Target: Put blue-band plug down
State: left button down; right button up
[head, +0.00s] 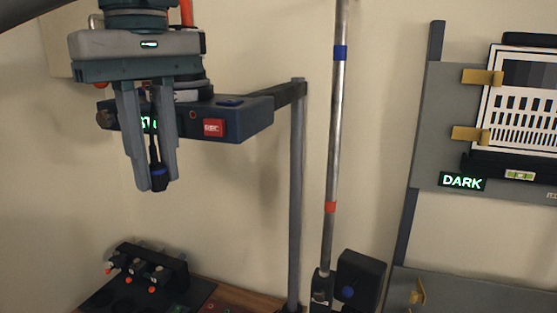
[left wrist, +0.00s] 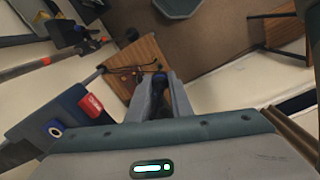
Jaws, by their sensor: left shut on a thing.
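My left gripper (head: 154,186) hangs pointing down at the upper left of the head view. It is shut on the blue-band plug (head: 158,174), a dark piece with a blue band between the fingertips and a thin dark cable above it. The plug is in the air, well above the bench. In the left wrist view the plug (left wrist: 158,80) shows as a dark shape between the fingers (left wrist: 160,95), partly hidden. My right gripper is in neither view.
A dark box with a red REC label (head: 214,128) is on an arm behind my gripper, joined to a grey post (head: 297,200). A black rack (head: 150,268) with orange-tipped pieces stands at lower left. A metal pole (head: 335,130) and a DARK-labelled chart panel (head: 430,120) stand right.

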pick_arm(q)
jog(key=w+a+f+m, duration=0.1)
jog(key=a+f+m, duration=0.1)
jog(key=f, duration=1)
jog(key=w+a+f+m, duration=0.1)
jog(key=f+m, duration=0.3)
jog(key=f, duration=0.7)
jog(key=w+a+f+m, duration=0.2)
jog(key=w+f+m, duration=0.1)
jog(key=f, duration=0.9)
jog(key=shift+a+f+m, duration=0.3)
jog(key=shift+m, duration=0.2)
jog(key=shift+w, duration=0.1)
notch_tip(320, 180, down, 16)
jog(key=b, duration=1.5)
jog(key=shift+b, duration=0.35)
jog(key=s+f, duration=0.4)
jog(key=f, duration=0.6)
jog(key=s+f, duration=0.5)
jog(key=f, duration=0.5)
jog(key=shift+f, duration=0.35)
